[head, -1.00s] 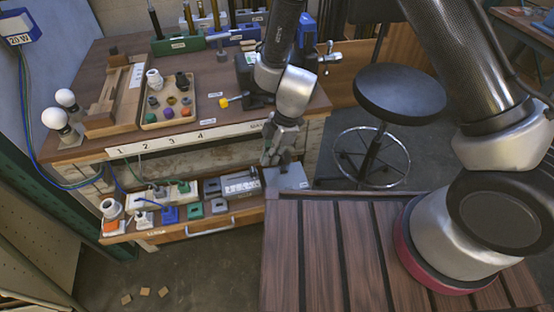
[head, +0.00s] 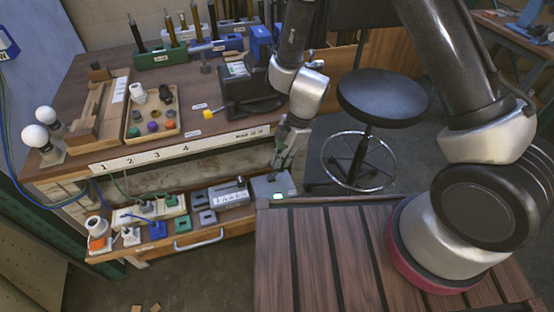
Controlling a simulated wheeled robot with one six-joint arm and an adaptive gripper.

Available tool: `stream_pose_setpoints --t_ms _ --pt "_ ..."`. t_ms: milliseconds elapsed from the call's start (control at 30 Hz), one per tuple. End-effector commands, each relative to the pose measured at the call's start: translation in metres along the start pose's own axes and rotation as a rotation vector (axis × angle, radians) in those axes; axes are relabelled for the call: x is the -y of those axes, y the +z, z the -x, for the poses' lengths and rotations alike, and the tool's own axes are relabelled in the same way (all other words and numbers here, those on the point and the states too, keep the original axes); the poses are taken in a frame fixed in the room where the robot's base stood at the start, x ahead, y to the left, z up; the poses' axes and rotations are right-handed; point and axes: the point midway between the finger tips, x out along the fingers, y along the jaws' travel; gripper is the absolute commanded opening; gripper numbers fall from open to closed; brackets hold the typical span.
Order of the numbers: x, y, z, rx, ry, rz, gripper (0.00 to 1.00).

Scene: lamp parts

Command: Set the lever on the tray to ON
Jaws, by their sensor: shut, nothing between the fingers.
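A grey box (head: 264,189) sits at the right end of the wooden pull-out tray (head: 238,225) below the workbench. A small green light (head: 278,197) glows on the box's front. My gripper (head: 283,167) points down at the top of the box, with its fingers together and nothing between them. I cannot tell whether the fingertips touch the box. The lever is not clearly visible, being small or behind my fingers, so its position cannot be read directly.
The tray also holds a silver-grey unit (head: 230,196), a blue block (head: 157,230) and a white socket (head: 97,227). The workbench (head: 90,100) above carries a parts tray (head: 130,129), two bulbs and a dark clamp-like device (head: 248,98). A slatted wooden surface (head: 340,250) is in front; a black stool (head: 380,98) stands right.

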Motion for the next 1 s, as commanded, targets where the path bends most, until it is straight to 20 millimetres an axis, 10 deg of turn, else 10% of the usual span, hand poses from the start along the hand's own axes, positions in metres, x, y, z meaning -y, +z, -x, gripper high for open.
stream_pose_setpoints --t_ms 1000 --pt "0.000 0.006 0.025 -0.001 0.003 0.002 0.00"
